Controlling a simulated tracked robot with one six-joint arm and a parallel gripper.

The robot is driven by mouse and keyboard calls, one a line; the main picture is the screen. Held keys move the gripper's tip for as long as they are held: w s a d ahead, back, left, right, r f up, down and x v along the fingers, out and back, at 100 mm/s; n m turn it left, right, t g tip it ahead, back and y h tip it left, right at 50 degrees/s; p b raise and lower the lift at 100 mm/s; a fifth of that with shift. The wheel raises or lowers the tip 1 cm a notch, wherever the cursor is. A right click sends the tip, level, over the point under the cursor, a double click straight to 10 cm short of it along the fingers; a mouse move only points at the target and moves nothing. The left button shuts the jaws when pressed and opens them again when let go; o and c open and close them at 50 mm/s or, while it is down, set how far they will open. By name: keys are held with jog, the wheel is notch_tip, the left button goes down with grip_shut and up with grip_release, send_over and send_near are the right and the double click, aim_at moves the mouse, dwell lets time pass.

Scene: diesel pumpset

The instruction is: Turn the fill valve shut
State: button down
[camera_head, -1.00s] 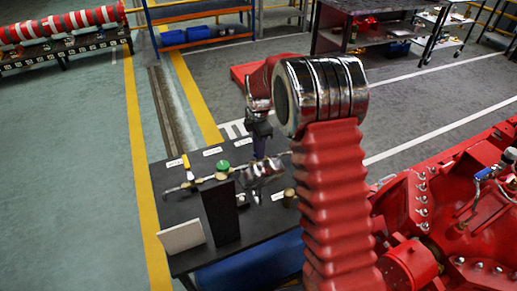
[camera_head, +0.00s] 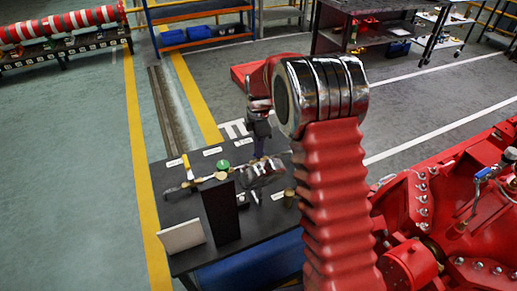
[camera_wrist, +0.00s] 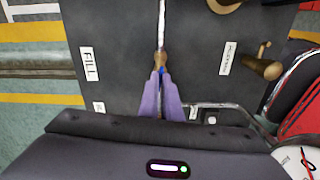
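The FILL label (camera_wrist: 88,64) lies on the dark table top in the wrist view. To its right, a brass valve body (camera_wrist: 160,60) sits on a thin pipe (camera_wrist: 162,22). A small blue part, seemingly the valve's lever, shows at the fingertips. My gripper (camera_wrist: 161,74) points at this valve, its two purple fingers close together on either side of the blue part. I cannot tell whether they grip it. In the head view my gripper (camera_head: 260,146) hangs over the far right part of the bench (camera_head: 178,208); its tips are hard to make out.
A yellow lever (camera_head: 186,166) and a green knob (camera_head: 223,166) stand left of my gripper. A dark upright panel (camera_head: 221,212) and a white card (camera_head: 181,237) stand at the bench's front. Red machinery (camera_head: 450,215) fills the right.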

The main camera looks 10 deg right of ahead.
jog(key=m, duration=0.9)
jog(key=shift+m, duration=0.4)
jog(key=m, duration=0.6)
jog(key=shift+w+m, duration=0.1)
jog(key=shift+m, duration=0.3)
jog(key=c, duration=2)
grip_release()
jog(key=shift+r, duration=0.15)
notch_tip(320, 180, up, 13)
jog(key=shift+r, duration=0.2)
